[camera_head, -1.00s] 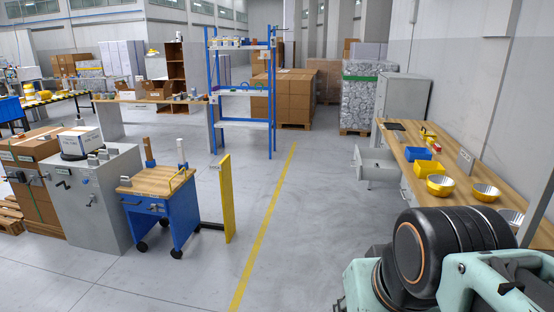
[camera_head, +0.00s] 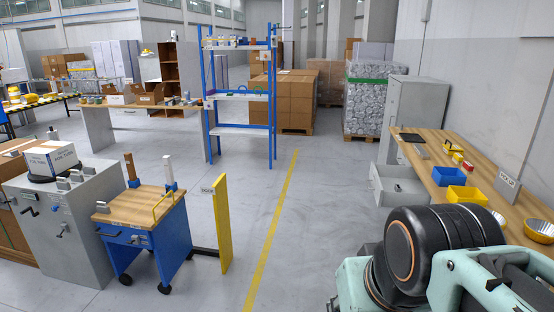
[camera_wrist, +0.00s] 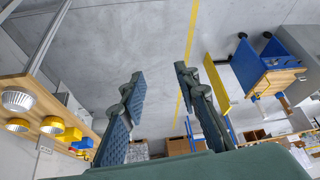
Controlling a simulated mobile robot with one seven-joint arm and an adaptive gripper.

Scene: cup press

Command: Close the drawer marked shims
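In the head view my arm at the lower right covers part of the bench, and the fingers are out of sight.
A blue bin (camera_head: 449,176), a yellow bin (camera_head: 466,195) and a metal bowl (camera_head: 539,231) stand on the bench. A blue cart (camera_head: 160,245) and a yellow panel (camera_head: 222,225) stand left of the yellow floor line (camera_head: 268,235). The floor between line and drawer is clear.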

